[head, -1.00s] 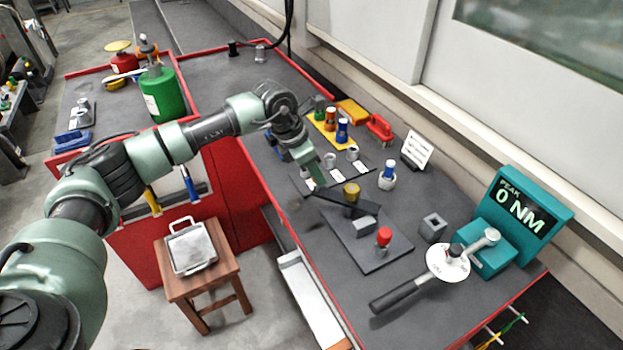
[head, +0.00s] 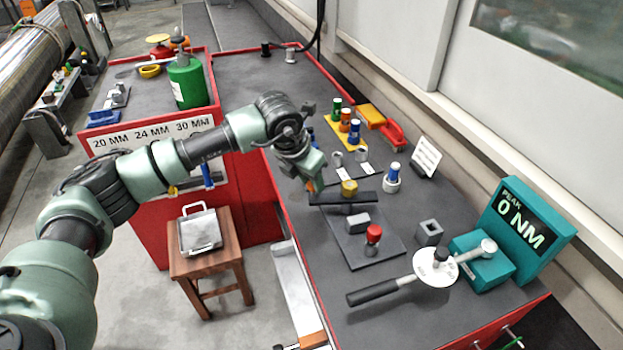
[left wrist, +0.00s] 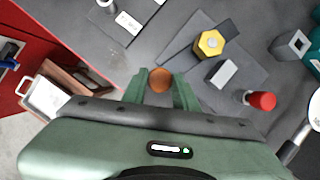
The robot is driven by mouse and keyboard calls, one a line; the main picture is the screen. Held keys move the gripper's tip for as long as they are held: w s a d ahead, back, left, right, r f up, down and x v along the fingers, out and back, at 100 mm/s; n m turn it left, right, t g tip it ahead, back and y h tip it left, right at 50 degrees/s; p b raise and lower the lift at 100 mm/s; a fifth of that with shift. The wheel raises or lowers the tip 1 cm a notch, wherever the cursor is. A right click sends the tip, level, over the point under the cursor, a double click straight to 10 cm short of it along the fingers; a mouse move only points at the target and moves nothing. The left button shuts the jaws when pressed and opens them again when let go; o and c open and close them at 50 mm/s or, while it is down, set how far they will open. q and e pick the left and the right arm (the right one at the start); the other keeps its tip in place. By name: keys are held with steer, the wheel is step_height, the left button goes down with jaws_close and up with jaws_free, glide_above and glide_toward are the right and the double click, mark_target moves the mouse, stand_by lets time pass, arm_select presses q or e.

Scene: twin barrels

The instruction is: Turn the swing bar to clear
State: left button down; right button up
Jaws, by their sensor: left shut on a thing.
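The swing bar (head: 330,198) is a flat black bar on a dark base plate (head: 390,247), with a yellow hex pivot (head: 349,188) on it. The pivot also shows in the left wrist view (left wrist: 210,43). My left gripper (head: 313,186) is at the bar's left end, near the table's front edge. In the left wrist view its green fingers (left wrist: 160,84) are closed around a round orange knob (left wrist: 160,79). A grey block (head: 357,223) and a red-topped post (head: 373,236) stand on the plate beside the bar. My right gripper is out of view.
A torque wrench (head: 400,283) lies by the teal meter (head: 520,231), which reads 0 NM. A grey square socket block (head: 429,232) and a blue-topped peg (head: 392,178) stand close by. A wooden stool (head: 205,263) with a tray is in front.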

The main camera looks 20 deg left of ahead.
arm_select(q)
steer(key=shift+d+r, duration=0.1)
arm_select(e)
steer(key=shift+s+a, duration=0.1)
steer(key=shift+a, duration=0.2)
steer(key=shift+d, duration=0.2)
arm_select(q)
steer(key=c, duration=1.3)
jaws_free()
steer(key=shift+o, duration=0.9)
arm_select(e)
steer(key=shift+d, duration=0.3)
